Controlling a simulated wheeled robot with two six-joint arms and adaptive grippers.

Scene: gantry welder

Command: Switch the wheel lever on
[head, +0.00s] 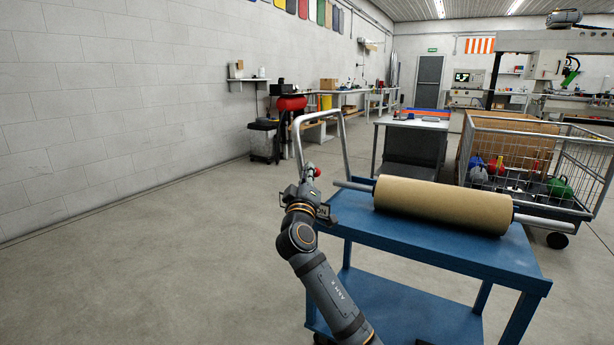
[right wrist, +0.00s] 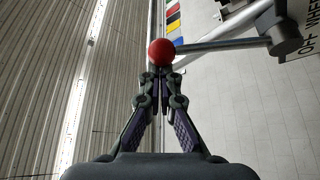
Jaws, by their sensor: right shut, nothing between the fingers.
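The wheel lever is a grey metal rod (right wrist: 225,46) with a red ball knob (right wrist: 161,52) at its end. In the right wrist view it runs from the knob to a dark pivot (right wrist: 280,32) at the right. In the head view the red knob (head: 318,172) shows by the cart handle. My right gripper (right wrist: 160,76) is shut and empty, its fingertips right at the knob; I cannot tell whether they touch it. In the head view my right gripper (head: 309,178) partly hides the lever. My left gripper is not in view.
A plate (right wrist: 304,55) beside the pivot reads "OFF WHEEL". The blue cart (head: 430,245) carries a brown roll (head: 445,203) on a metal bar. Its grey handle (head: 345,140) rises behind my right gripper. A wire cage (head: 590,165) stands at right; floor at left is clear.

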